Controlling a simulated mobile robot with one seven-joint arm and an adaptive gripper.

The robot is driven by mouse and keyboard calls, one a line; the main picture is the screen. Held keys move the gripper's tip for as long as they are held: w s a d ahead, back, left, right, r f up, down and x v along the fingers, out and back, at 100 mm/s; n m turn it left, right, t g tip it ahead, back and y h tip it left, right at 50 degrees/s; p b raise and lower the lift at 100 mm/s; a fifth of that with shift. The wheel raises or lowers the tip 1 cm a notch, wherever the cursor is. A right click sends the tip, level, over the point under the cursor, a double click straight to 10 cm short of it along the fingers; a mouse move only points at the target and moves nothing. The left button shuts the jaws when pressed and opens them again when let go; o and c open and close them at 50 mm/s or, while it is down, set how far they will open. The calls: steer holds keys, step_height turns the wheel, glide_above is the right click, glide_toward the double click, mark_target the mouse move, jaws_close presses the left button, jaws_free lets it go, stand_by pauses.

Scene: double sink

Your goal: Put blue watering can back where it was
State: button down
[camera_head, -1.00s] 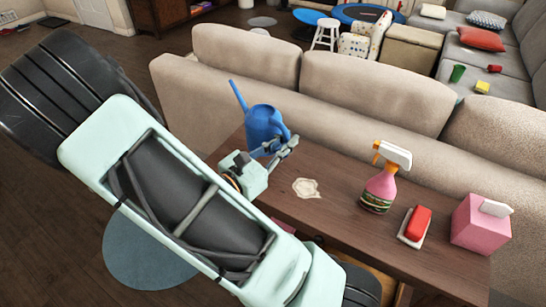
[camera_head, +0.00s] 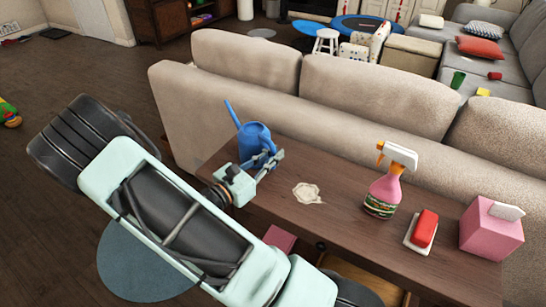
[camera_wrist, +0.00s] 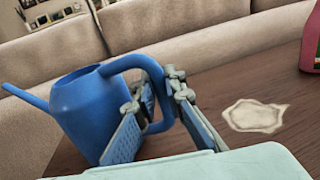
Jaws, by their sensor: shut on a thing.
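The blue watering can (camera_head: 254,139) is at the left end of the wooden table, its spout pointing up and left. My gripper (camera_head: 267,167) is at its right side, shut on the handle. In the wrist view, the can (camera_wrist: 88,108) appears with its handle loop (camera_wrist: 150,68) between my gripper's fingers (camera_wrist: 160,118). The can appears roughly upright; its base is partly hidden by my gripper, so I cannot tell whether it touches the table. A pale, irregular stain-like patch (camera_head: 307,193) lies on the table to the right of the can; it also shows in the wrist view (camera_wrist: 254,116).
The wooden table (camera_head: 336,205) stands along the back of a beige sofa (camera_head: 355,108). A pink spray bottle (camera_head: 383,190), a red sponge-like block (camera_head: 424,228) on a white dish and a pink tissue box (camera_head: 490,230) stand on its right part. A round blue rug (camera_head: 130,265) lies on the floor.

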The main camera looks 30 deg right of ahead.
steer(key=shift+r, duration=0.1)
steer(key=c, duration=2)
jaws_free()
steer(key=shift+r, duration=0.1)
steer(key=p+v, duration=0.1)
steer(key=v, duration=1.1)
steer(key=shift+p, duration=0.3)
